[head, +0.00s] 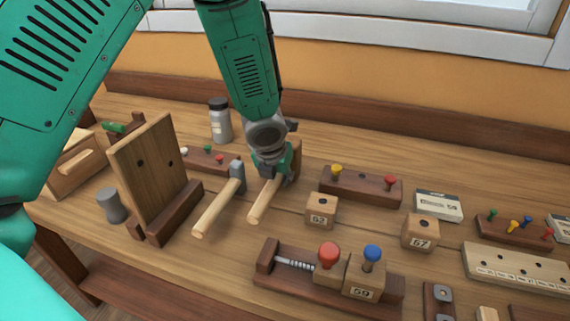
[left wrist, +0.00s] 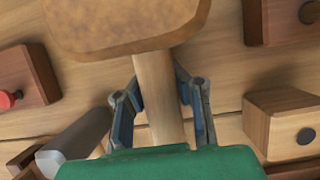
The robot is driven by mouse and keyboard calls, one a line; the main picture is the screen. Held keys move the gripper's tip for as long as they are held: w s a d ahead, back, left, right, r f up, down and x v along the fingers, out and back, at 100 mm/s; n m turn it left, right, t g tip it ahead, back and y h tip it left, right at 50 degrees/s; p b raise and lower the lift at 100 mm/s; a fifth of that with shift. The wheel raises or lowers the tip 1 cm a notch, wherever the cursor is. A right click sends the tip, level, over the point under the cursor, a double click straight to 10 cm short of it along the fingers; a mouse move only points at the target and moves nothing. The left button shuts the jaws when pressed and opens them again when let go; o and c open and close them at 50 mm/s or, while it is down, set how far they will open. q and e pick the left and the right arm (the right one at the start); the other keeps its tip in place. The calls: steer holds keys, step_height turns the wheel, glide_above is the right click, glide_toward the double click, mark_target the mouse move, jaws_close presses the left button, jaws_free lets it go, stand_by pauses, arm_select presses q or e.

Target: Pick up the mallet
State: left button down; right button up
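The mallet lies on the bench. Its pale wooden handle (head: 264,201) points to the front, and its head (head: 296,156) is partly hidden behind my left gripper in the head view. In the left wrist view the broad brown mallet head (left wrist: 125,22) is at the top, with the handle (left wrist: 158,95) running down from it. My left gripper (head: 271,174) is low over the mallet. In the left wrist view (left wrist: 158,90) its fingers stand either side of the handle, close to it and apparently not clamped. The fingertips are partly hidden. My right gripper is not in view.
A hammer (head: 221,203) lies close left of the mallet. An upright wooden board (head: 150,160) stands farther left. Block 63 (head: 321,212) and a dark peg block (head: 360,188) are to the right. A vice-like fixture (head: 330,277) is in front. A jar (head: 220,122) stands behind.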

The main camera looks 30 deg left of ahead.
arm_select(q)
step_height(320, 180, up, 10)
steer(key=p, duration=0.3)
stand_by(0.4)
stand_by(0.7)
